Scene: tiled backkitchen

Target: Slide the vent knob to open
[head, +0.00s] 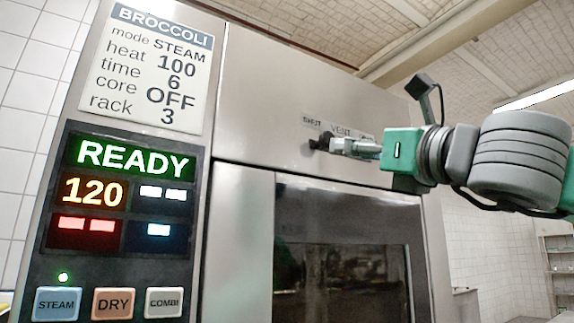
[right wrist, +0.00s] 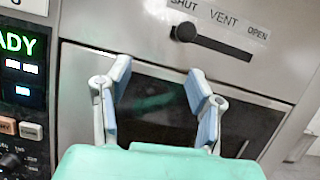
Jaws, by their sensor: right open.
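The black round vent knob (right wrist: 186,33) is at the left end of a dark horizontal slot (right wrist: 225,47), under the word SHUT. The label strip (right wrist: 222,18) above reads SHUT, VENT, OPEN from left to right. My right gripper (right wrist: 158,69) is open, with its two blue-grey fingers apart and nothing between them. In the right wrist view the knob lies beyond the fingertips, nearer the right finger. In the head view my right gripper (head: 342,146) overlaps the slot and sits close to the knob (head: 319,142); contact cannot be told. My left gripper is not in view.
The steel oven front (head: 265,95) carries the vent. Its dark glass door (head: 340,255) is below. A control panel (head: 120,200) showing READY and 120 is at the left, with a BROCCOLI card (head: 155,65) above. Open room lies to the right of the oven.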

